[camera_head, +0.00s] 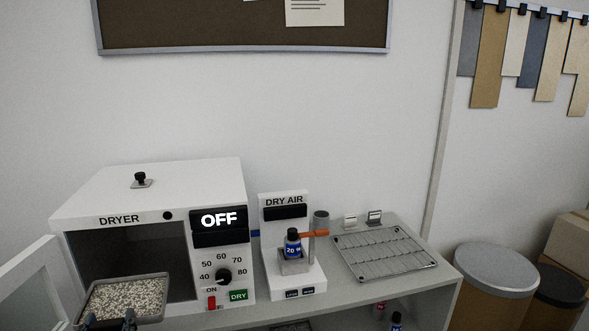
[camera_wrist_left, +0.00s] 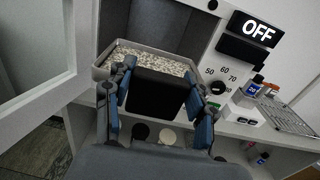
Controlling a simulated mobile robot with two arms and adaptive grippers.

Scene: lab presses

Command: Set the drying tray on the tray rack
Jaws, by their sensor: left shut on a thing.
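The drying tray (camera_head: 126,299) is a grey shallow tray full of pale granules, in front of the open dryer (camera_head: 130,247) mouth at the lower left. My left gripper (camera_head: 110,325) is shut on the tray's near edge. In the left wrist view the gripper (camera_wrist_left: 155,85) shows its fingers at the near side of the tray (camera_wrist_left: 150,52). The tray rack (camera_head: 385,254) is a flat metal wire rack on the bench at the right, and it is bare. It shows partly in the left wrist view (camera_wrist_left: 290,115). My right gripper is not in view.
The dryer door (camera_head: 30,290) stands open at the left. The dryer display reads OFF. A dry air unit (camera_head: 288,235) with a small blue bottle (camera_head: 292,243) stands between dryer and rack. Small tags (camera_head: 373,217) stand behind the rack. Bins (camera_head: 495,285) are at the far right.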

